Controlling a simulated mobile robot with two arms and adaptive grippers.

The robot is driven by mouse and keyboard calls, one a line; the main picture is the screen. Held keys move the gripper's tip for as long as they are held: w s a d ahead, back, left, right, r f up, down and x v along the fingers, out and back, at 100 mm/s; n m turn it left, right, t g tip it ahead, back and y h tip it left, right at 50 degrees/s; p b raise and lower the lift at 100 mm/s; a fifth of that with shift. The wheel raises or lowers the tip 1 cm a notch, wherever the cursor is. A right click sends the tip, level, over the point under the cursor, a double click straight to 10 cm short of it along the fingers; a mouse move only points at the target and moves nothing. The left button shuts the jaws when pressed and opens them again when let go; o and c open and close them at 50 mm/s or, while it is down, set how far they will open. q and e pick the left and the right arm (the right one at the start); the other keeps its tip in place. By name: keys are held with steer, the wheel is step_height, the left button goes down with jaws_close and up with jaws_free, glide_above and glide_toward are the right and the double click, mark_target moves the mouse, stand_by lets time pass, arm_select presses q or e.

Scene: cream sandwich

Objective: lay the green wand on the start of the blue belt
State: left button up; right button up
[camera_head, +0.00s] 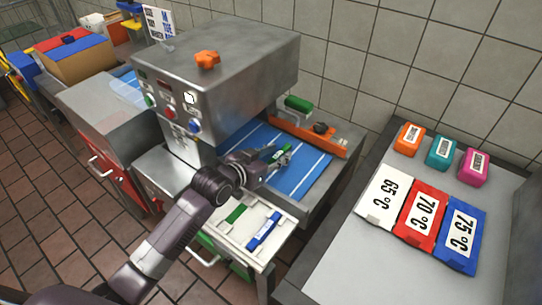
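My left gripper (272,163) is low over the near part of the blue belt (312,167). A small green piece with dark and pale parts, seemingly the green wand (282,153), is between its fingertips, and the fingers look shut on it. The fingers hide part of it. I cannot tell whether it touches the belt. The belt has white cross lines and runs under the grey metal machine (240,65). My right gripper is not in view.
An orange rail (318,134) with a green block (298,103) borders the belt. A white tray (284,233) with a blue piece (263,232) and green strip stands in front. Right, a grey table (345,262) bears temperature cards and coloured blocks.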

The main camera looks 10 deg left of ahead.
arm_select(q)
steer(key=v, duration=1.1)
steer(key=shift+s+a+r, duration=0.15)
steer(key=shift+s, duration=0.2)
